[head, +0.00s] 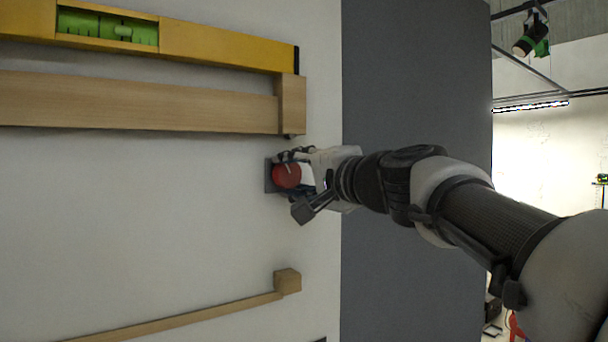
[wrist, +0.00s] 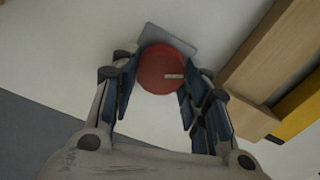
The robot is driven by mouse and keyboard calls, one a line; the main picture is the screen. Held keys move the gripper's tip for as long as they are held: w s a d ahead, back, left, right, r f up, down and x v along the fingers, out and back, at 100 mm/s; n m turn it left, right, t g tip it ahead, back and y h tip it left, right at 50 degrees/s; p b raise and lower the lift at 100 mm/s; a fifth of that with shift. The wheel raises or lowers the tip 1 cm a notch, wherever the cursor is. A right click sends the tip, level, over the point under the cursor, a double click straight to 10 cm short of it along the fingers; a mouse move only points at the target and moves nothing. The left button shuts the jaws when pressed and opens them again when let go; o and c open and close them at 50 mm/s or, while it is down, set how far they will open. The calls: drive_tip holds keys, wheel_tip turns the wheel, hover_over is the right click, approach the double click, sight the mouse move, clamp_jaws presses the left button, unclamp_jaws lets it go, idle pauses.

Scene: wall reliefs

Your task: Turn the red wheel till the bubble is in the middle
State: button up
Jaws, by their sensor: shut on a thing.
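The red wheel (head: 286,176) sits on a grey plate (head: 270,176) on the white wall. My gripper (head: 299,180) comes from the right and is shut on the wheel. In the wrist view the red wheel (wrist: 164,70) is between the two fingers of my gripper (wrist: 160,80), with a pale mark on its face pointing right. Above it is a yellow spirit level (head: 215,44) with a green vial (head: 106,29). The bubble (head: 123,32) shows as a paler green spot right of the vial's middle.
A wooden beam (head: 140,103) runs just under the level, its end block (head: 292,105) close above my gripper. A thin wooden strip (head: 180,317) with a block (head: 287,281) is lower on the wall. The wall between is clear.

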drive_tip(key=m, duration=0.4)
drive_tip(key=shift+f+m+p, duration=0.1)
drive_tip(key=shift+m+p, duration=0.25)
drive_tip(key=shift+m, duration=0.05)
idle(0.4)
drive_tip(key=o, duration=1)
drive_tip(key=shift+o, duration=0.2)
drive_tip(key=shift+s, duration=0.1)
drive_tip(key=v, duration=1.2)
